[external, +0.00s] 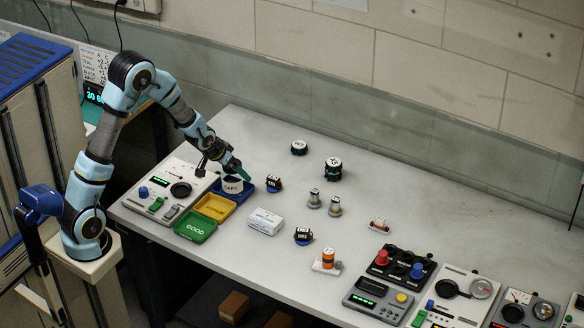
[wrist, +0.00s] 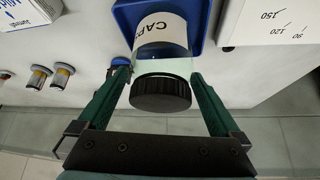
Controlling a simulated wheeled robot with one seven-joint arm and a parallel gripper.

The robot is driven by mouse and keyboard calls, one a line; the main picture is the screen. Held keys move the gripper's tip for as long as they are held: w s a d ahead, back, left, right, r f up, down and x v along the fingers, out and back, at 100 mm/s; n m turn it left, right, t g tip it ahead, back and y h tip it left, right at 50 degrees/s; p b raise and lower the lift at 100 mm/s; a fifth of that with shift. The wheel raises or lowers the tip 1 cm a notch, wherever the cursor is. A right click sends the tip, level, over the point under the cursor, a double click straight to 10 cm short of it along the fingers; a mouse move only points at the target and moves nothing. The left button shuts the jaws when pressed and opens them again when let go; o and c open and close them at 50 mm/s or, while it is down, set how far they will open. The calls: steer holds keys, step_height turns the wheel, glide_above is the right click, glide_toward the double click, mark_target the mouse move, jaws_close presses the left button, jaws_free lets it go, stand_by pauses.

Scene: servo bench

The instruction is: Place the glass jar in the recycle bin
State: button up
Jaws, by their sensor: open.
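The glass jar (wrist: 160,50) has a white label starting "CAP" and a black ribbed lid (wrist: 160,93). In the external view the labelled jar (external: 233,185) is at the blue tray (external: 248,190), partly hidden by my gripper. In the wrist view the blue tray (wrist: 207,20) lies behind and around the jar's far end. My gripper (wrist: 160,73) is open, with one green finger on each side of the jar; I cannot tell if they touch it. In the external view my gripper (external: 236,170) is right over the tray. No tray is readable as a recycle bin.
A yellow tray (external: 215,207) and a green "GOOD" tray (external: 196,226) adjoin the blue one. A control panel (external: 170,190) stands left of them. A dark round part (external: 274,184) and a white box (external: 265,221) are close on the right. The table's back middle is mostly clear.

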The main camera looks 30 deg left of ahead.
steer(key=b+v, duration=0.2)
steer(key=v, duration=0.9)
steer(key=s+a+f+g, duration=0.1)
steer(key=s+a+f, duration=0.1)
steer(key=s, duration=0.4)
steer(key=s+a+f+n+g, duration=0.1)
steer(key=s+a+f+g, duration=0.1)
steer(key=s, duration=0.3)
steer(key=s+a+f+g+y, duration=0.1)
steer(key=s+a+f, duration=0.1)
steer(key=s+a, duration=0.2)
steer(key=shift+s+a+f+g, duration=0.15)
steer(key=shift+s+g, duration=0.25)
steer(key=shift+s, duration=0.95)
